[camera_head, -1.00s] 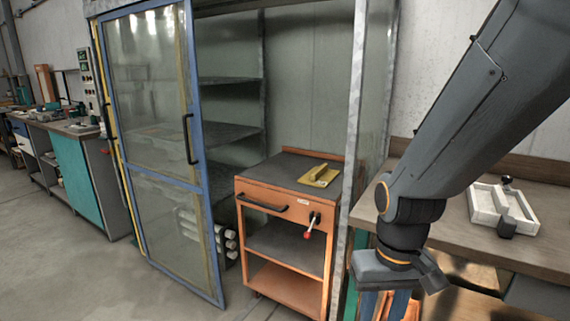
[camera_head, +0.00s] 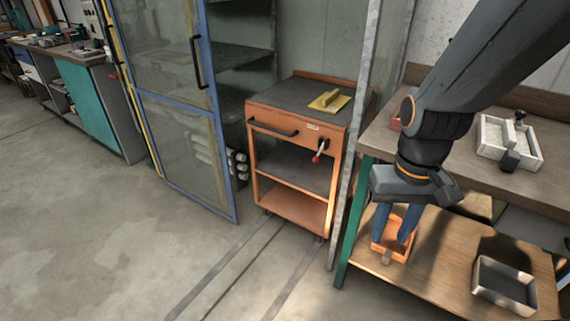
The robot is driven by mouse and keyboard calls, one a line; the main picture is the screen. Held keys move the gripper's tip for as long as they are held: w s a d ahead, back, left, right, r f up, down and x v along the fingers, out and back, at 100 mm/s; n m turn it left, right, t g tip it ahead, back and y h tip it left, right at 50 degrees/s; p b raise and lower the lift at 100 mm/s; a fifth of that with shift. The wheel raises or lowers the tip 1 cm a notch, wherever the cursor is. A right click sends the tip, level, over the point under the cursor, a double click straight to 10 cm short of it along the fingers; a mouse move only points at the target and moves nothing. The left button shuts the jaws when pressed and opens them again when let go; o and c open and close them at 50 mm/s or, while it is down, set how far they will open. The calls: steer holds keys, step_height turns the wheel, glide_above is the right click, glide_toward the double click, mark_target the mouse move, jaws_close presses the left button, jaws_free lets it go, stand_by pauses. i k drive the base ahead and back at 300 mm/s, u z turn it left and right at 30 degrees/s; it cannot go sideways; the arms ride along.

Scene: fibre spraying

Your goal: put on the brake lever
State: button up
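The brake lever (camera_head: 321,151) is a small dark handle with a red tip on the front right of an orange cart (camera_head: 283,124). It slants down and to the left, its tip in front of the upper shelf opening. My gripper (camera_head: 394,238) is to the right of the cart and apart from the lever, in front of the workbench. Its two blue fingers point down with a gap between them, and nothing shows held in it.
A metal post (camera_head: 355,135) stands between cart and workbench (camera_head: 455,150). An orange bin (camera_head: 377,243) and a grey tray (camera_head: 504,285) sit on the bench's lower shelf. The glass door (camera_head: 187,150) stands left. Floor ahead is clear.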

mark_target(315, 159)
steer(key=k, duration=0.5)
steer(key=u, duration=1.05)
steer(key=i, duration=0.75)
steer(key=z, duration=1.95)
